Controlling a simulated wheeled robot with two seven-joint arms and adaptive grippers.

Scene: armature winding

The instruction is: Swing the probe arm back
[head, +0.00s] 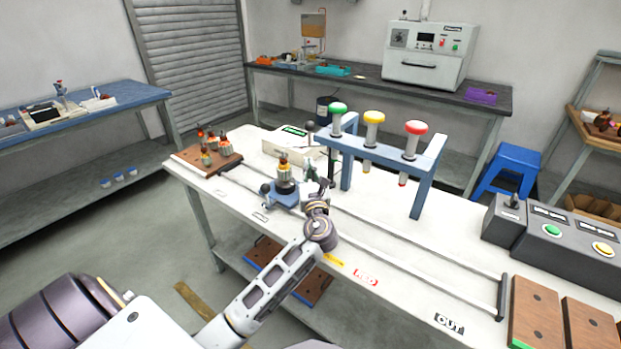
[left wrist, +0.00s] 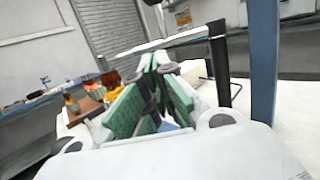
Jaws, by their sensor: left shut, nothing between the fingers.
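My left gripper (head: 317,178) is over the white bench beside the blue carriage (head: 288,198), which holds an upright armature (head: 284,172). In the left wrist view its green-padded fingers (left wrist: 155,62) meet at the tips with nothing between them. A bar that looks like the probe arm (left wrist: 178,40) runs left from the top of a black post (left wrist: 220,68), just beyond and above the fingertips. I cannot tell whether the fingers touch it. In the head view the white tester (head: 292,145) with a green display stands behind the carriage. My right gripper is out of view.
A blue frame (head: 428,180) with green, yellow and red capped plungers stands right of my gripper. A wooden board with armatures (head: 208,160) sits at the bench's left end. Rails (head: 420,238) run right, toward a grey button box (head: 560,245). The bench front is mostly clear.

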